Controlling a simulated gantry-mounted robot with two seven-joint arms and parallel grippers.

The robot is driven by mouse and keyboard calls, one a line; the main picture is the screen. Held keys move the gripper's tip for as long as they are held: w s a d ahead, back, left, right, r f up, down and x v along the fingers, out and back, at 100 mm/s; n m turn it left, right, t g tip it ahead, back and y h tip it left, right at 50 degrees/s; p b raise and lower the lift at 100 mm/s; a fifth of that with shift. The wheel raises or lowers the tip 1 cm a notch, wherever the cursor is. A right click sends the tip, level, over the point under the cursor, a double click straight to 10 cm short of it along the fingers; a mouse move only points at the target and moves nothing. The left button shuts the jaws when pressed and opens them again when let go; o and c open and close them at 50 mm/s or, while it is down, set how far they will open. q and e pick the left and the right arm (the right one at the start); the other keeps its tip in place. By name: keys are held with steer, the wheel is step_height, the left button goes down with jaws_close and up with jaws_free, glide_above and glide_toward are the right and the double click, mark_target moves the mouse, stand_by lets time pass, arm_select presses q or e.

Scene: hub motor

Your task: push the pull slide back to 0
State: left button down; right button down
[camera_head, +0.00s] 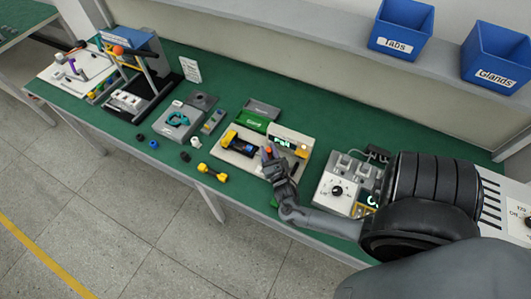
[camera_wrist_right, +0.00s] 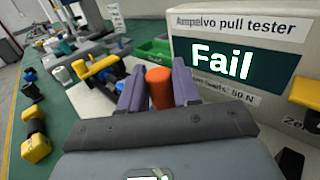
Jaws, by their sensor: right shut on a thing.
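The pull tester (camera_head: 290,138) is a pale box on a cream base plate, and its display reads "Fail". In the right wrist view the tester (camera_wrist_right: 245,28) fills the upper right, labelled "Ampelvo pull tester". The pull slide's orange-red handle (camera_wrist_right: 159,88) stands between the two grey-violet fingers of my right gripper (camera_wrist_right: 159,92). The gripper is shut on the handle. In the head view the right gripper (camera_head: 268,153) is in front of the tester's display. The slide's scale and its exact position are hidden. My left gripper is not in view.
A yellow and blue-black fixture (camera_head: 240,141) sits on the base plate left of the handle. A yellow-and-black dumbbell-shaped part (camera_head: 212,172) lies near the bench's front edge. A grey box with a dial (camera_head: 338,190) stands right of the tester. Blue bins (camera_head: 401,28) sit on the shelf above.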

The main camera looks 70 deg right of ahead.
steer(key=c, duration=1.2)
jaws_free()
steer(key=shift+w+f, duration=0.1)
steer(key=shift+f, duration=0.05)
steer(key=shift+o, duration=1.3)
steer(key=shift+w, duration=0.25)
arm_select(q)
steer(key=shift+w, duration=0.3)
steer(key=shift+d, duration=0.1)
arm_select(e)
steer(key=shift+s, duration=0.2)
steer(key=shift+s+a, duration=0.1)
steer(key=shift+a, duration=0.1)
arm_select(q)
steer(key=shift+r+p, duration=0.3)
arm_select(e)
steer(key=v, duration=1)
steer(key=shift+s+a, duration=0.1)
